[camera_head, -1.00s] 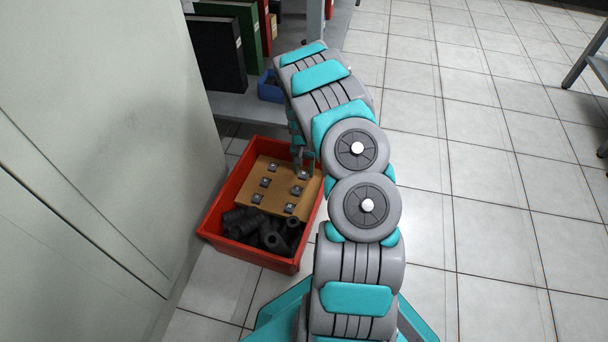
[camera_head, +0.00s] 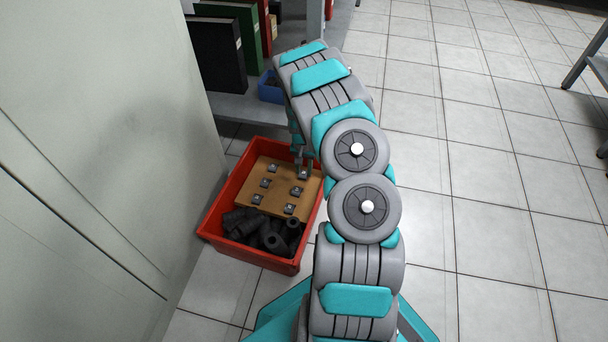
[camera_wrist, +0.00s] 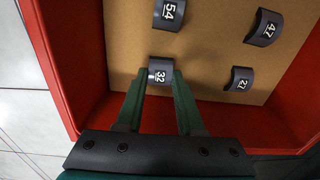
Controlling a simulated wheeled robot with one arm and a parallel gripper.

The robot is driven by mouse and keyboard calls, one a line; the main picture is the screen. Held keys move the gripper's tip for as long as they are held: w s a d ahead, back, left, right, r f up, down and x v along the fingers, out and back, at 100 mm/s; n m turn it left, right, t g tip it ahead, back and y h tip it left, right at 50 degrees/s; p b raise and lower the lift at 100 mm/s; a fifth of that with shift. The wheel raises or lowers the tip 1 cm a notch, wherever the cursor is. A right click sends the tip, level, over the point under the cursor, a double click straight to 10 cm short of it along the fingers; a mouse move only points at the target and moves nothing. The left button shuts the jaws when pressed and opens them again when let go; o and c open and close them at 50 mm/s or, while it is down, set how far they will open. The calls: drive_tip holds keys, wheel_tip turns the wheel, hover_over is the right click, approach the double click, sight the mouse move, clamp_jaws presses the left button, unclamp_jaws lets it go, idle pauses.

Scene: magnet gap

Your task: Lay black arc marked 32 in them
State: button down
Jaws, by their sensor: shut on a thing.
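The black arc marked 32 (camera_wrist: 160,71) is between the fingertips of my gripper (camera_wrist: 159,80) in the wrist view, its number facing up. My gripper is shut on it, with one green finger on each side. The arc is over the brown board (camera_wrist: 215,65) near its edge; I cannot tell whether it still touches the board. In the head view my gripper (camera_head: 303,168) is over the far right corner of the board (camera_head: 272,199), partly hidden by my arm. Other arcs marked 54 (camera_wrist: 169,14), 47 (camera_wrist: 263,27) and 27 (camera_wrist: 239,79) lie on the board.
The board is inside a red bin (camera_head: 222,192) on the tiled floor. Dark cylindrical parts (camera_head: 266,232) are heaped at its near end. A grey cabinet (camera_head: 95,150) stands close on the left. A shelf with binders (camera_head: 217,52) and a blue box (camera_head: 270,90) is behind.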

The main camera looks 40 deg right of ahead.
drive_tip(key=shift+r+p, duration=0.4)
drive_tip(key=shift+r, duration=1.8)
